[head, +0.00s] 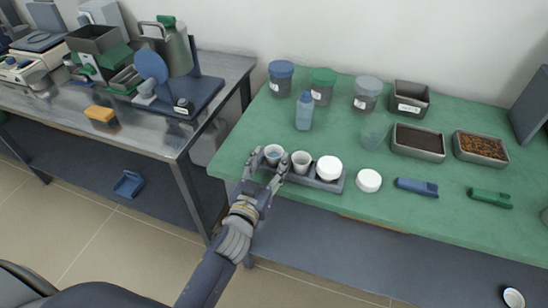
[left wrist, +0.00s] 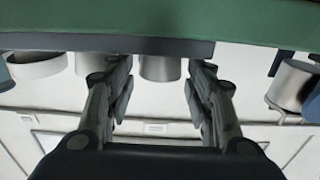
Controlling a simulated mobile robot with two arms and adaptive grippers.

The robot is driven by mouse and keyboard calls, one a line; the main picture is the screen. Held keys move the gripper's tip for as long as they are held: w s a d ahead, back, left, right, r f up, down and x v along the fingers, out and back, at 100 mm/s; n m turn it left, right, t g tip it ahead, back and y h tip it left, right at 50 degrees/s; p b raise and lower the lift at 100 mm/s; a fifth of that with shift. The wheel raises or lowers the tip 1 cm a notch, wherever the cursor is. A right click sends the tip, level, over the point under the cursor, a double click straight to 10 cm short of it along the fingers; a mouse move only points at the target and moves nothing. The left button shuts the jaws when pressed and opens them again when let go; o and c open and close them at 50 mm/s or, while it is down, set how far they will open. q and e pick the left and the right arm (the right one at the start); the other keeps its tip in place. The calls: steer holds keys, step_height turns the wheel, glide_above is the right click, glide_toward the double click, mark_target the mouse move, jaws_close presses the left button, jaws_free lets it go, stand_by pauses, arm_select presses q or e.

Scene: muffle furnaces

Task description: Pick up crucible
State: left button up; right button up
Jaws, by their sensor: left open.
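Two small pale cups, which look like crucibles, stand in a grey rack (head: 325,182) at the front left of the green table. The left cup (head: 273,153) is at the rack's left end, and the second cup (head: 300,160) is to its right. My left gripper (head: 268,165) is open at the left cup, with a finger on either side. In the left wrist view a grey cup (left wrist: 160,68) shows between the spread fingers of my left gripper (left wrist: 158,80). I cannot tell whether they touch it. My right gripper is not in view.
A white round lid or jar (head: 328,167) is on the rack's right, and another white piece (head: 368,180) lies beside it. A blue bottle (head: 304,112), several jars and trays stand behind. A steel table (head: 215,75) with equipment is at left.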

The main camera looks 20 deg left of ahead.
mark_target(271, 159)
arm_select(q)
steer(key=shift+w, duration=2)
steer(key=shift+c, duration=0.4)
steer(key=c, duration=0.8)
steer(key=shift+r, duration=0.1)
steer(key=shift+r+p, duration=0.65)
steer(key=shift+r, duration=0.05)
step_height(271, 159, up, 3)
steer(key=p, duration=0.2)
steer(key=shift+s+f+p, duration=0.15)
steer(key=shift+p, duration=0.25)
steer(key=s, duration=1)
steer(key=s+p, duration=0.1)
steer(key=s, duration=0.4)
steer(key=shift+s+a+r, duration=0.25)
steer(key=shift+s+r, duration=0.15)
